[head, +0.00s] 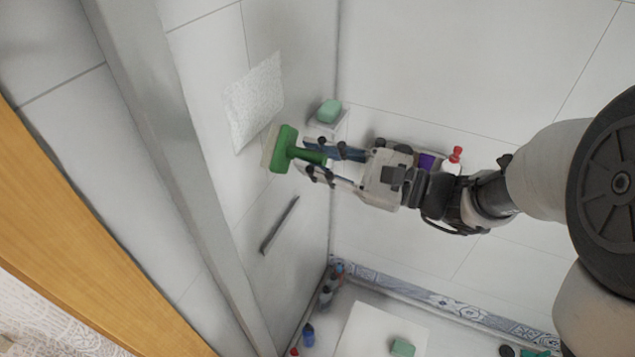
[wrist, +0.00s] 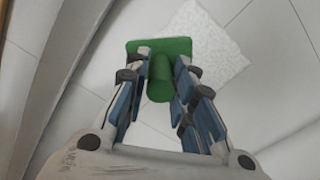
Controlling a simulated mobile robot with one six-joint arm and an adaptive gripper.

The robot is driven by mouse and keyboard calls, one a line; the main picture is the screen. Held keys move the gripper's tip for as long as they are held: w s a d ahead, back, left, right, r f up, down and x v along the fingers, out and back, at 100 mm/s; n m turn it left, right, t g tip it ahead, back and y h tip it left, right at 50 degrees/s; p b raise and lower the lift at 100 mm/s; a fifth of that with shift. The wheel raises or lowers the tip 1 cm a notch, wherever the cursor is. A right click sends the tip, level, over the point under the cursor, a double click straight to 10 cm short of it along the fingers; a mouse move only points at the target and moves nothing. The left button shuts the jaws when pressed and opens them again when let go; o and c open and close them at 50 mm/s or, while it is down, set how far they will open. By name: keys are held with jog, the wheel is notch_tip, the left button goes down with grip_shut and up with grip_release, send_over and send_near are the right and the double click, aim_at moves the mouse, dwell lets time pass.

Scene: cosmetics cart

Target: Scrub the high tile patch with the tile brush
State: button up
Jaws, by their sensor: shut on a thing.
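The tile brush (head: 283,150) is green with a pale scrubbing face, and it also shows in the wrist view (wrist: 160,70). My gripper (head: 318,162) is shut on the brush's handle, with the brush head out ahead of the fingertips. The fingers show on both sides of the handle in the wrist view (wrist: 160,85). The high tile patch (head: 254,100) is a white speckled square on the left wall. In the head view the brush face is just below and right of the patch's lower edge. In the wrist view the brush head partly covers the patch (wrist: 215,50). I cannot tell whether they touch.
A small corner shelf (head: 327,128) holds a green soap bar (head: 329,110) close to my gripper. A grey bar (head: 279,225) is on the left wall below. Bottles (head: 327,290) stand low in the corner. A red-capped bottle (head: 455,156) is behind my arm.

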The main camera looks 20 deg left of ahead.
aim_at(289, 149)
jog(key=shift+a+r, duration=0.3)
jog(key=shift+w+a, duration=0.15)
jog(key=shift+a, duration=1.25)
jog(key=shift+w+a, duration=0.1)
jog(key=shift+a, duration=1.25)
jog(key=shift+w+a, duration=0.1)
jog(key=shift+a, duration=0.8)
jog(key=shift+w, duration=0.1)
